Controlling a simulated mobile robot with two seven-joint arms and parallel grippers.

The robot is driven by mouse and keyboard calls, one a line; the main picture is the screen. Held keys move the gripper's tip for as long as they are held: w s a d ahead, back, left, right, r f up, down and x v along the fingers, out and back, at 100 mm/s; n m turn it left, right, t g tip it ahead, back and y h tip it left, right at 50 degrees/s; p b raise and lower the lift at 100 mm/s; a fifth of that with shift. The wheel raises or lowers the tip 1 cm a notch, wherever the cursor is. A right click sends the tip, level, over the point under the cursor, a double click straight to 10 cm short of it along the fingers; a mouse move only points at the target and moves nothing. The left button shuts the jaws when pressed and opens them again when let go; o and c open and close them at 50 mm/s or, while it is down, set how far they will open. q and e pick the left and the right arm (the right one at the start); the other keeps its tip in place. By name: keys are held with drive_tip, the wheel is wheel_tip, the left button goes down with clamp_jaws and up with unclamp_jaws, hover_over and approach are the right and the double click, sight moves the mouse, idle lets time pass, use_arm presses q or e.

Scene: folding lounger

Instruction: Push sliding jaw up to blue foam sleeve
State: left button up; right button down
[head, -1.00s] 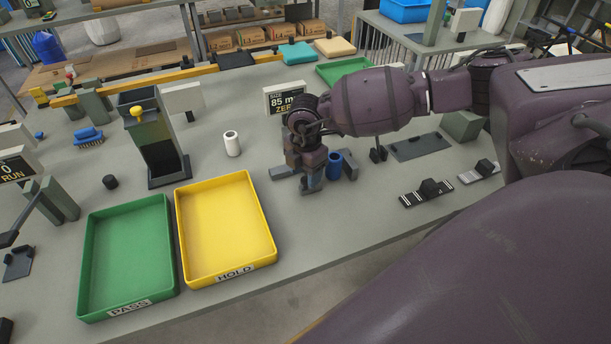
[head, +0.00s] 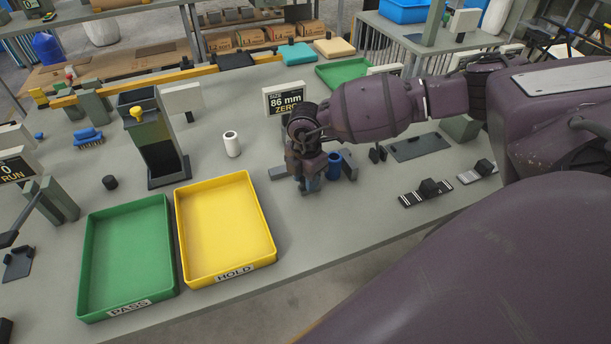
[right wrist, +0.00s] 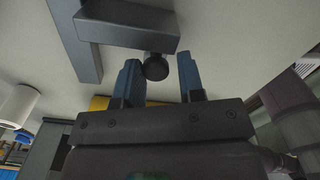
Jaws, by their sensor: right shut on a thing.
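The blue foam sleeve (head: 335,166) stands upright on the bench in the head view, just right of my right gripper (head: 311,187). A grey block (head: 349,163) is at its right side. My right gripper points down, with its blue fingertips (right wrist: 160,80) on either side of a dark round knob (right wrist: 155,67) under a grey bar, which looks like the sliding jaw (right wrist: 125,27). A grey end (head: 278,173) shows left of the gripper in the head view. The gripper hides most of the jaw, and any gap to the sleeve is unclear. My left gripper is out of view.
A size display (head: 285,101) behind the gripper reads 86 mm. A yellow HOLD tray (head: 272,235) and a green PASS tray (head: 84,262) lie to the left. A white cylinder (head: 232,144) stands behind the trays. Bench in front of the gripper is clear.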

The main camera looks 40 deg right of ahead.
drive_tip(key=d, duration=0.1)
drive_tip(key=d+p, duration=0.1)
drive_tip(key=d, duration=0.2)
drive_tip(key=shift+s+d+r, duration=0.25)
drive_tip(key=shift+s+d, duration=0.05)
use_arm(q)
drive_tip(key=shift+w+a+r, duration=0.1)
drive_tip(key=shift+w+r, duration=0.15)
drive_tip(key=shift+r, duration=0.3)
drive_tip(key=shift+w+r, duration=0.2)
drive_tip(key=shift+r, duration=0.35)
use_arm(e)
drive_tip(key=shift+w+d, duration=0.1)
drive_tip(key=shift+d, duration=0.15)
drive_tip(key=c, duration=1.1)
unclamp_jaws()
drive_tip(key=shift+c, duration=0.2)
drive_tip(key=shift+o, duration=1.1)
drive_tip(key=shift+d, duration=0.15)
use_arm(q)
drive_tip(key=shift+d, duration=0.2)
use_arm(e)
drive_tip(key=shift+o, duration=0.2)
drive_tip(key=shift+f, duration=0.1)
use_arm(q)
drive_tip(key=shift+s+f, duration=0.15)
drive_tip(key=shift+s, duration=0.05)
